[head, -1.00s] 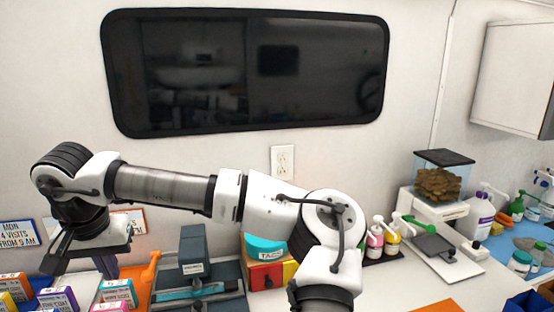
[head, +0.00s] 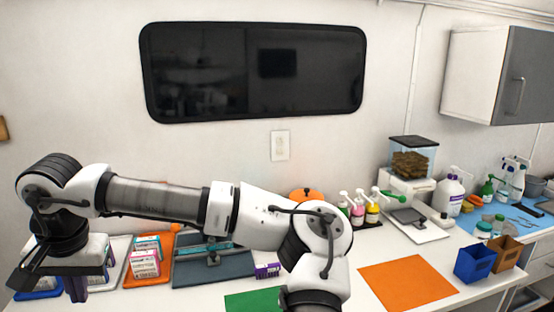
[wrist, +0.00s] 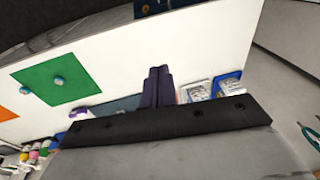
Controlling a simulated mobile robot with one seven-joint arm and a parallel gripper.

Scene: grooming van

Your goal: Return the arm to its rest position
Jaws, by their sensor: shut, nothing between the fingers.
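My arm reaches across the head view to the left, bent at the elbow. My gripper (head: 77,290) hangs at the lower left over the left end of the white counter (head: 345,290). In the wrist view my gripper (wrist: 158,72) shows two dark purple fingers side by side, shut with nothing between them. The fingers appear clear of the objects on the counter.
Boxes on an orange tray (head: 133,279) and a blue-grey tray (head: 215,270) lie near my gripper. A green mat (head: 250,303), orange mat (head: 408,283), blue bin (head: 474,265) and brown bin (head: 507,254) are to the right. Pump bottles stand behind.

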